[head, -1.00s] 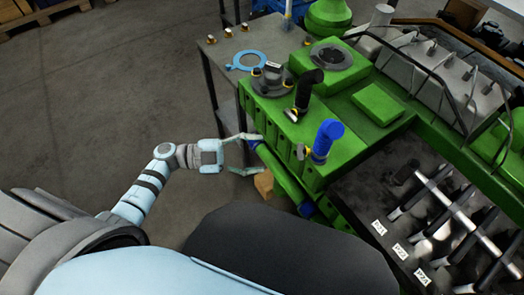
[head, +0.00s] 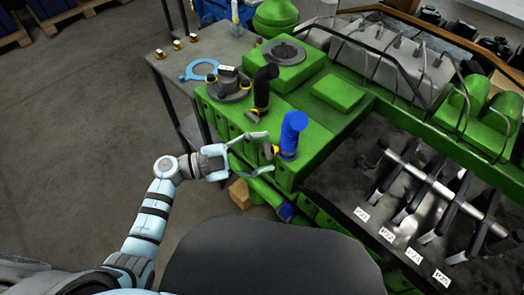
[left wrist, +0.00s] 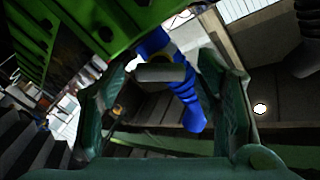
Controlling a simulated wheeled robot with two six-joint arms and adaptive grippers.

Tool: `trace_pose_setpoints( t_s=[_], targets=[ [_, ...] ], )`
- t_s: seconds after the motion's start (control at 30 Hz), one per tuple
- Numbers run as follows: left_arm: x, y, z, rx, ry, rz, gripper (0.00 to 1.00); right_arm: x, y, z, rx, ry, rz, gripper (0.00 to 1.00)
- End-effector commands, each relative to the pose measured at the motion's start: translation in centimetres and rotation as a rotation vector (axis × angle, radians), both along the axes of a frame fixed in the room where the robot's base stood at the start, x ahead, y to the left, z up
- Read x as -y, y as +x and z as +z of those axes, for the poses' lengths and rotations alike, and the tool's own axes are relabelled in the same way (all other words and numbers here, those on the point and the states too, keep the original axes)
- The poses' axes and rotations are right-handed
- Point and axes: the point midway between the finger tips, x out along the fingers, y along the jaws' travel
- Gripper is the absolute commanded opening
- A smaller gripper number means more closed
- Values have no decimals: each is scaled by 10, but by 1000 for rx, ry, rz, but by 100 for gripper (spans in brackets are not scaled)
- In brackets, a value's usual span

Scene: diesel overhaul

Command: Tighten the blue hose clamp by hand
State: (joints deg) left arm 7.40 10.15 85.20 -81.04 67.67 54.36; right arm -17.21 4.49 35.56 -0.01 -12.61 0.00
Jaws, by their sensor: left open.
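The blue hose (head: 293,130) stands upright with a bent top on the green engine block. Its clamp (head: 269,150) sits low on the hose's left side, with a small yellowish part and a stubby screw end. My left gripper (head: 264,152) is open, with its fingers above and below the clamp's screw end. In the left wrist view the blue hose (left wrist: 186,100) runs behind a grey cylindrical piece (left wrist: 160,72), which lies between the spread fingers of my gripper (left wrist: 163,76). I cannot tell whether the fingers touch it. My right gripper is not in view.
A black hose (head: 262,88) with a yellow-marked clamp stands close behind. A grey side table (head: 165,62) holds a light-blue ring (head: 199,69) and several small brass fittings. A cardboard-coloured box (head: 240,194) lies below the gripper. Labelled black levers (head: 405,200) fill the right.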

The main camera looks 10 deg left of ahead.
Motion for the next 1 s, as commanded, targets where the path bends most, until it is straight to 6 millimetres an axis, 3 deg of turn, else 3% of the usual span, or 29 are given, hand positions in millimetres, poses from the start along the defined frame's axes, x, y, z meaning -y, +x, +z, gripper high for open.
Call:
trace_pose_setpoints(
  t_s=[0.3, 0.6, 1.0],
  targets=[
    [4, 2, 0, 0, 0, 0, 57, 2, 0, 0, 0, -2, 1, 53],
    [4, 2, 0, 0, 0, 0, 10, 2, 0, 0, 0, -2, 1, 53],
    [4, 2, 0, 73, 31, 0, 10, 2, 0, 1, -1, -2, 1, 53]
  ],
)
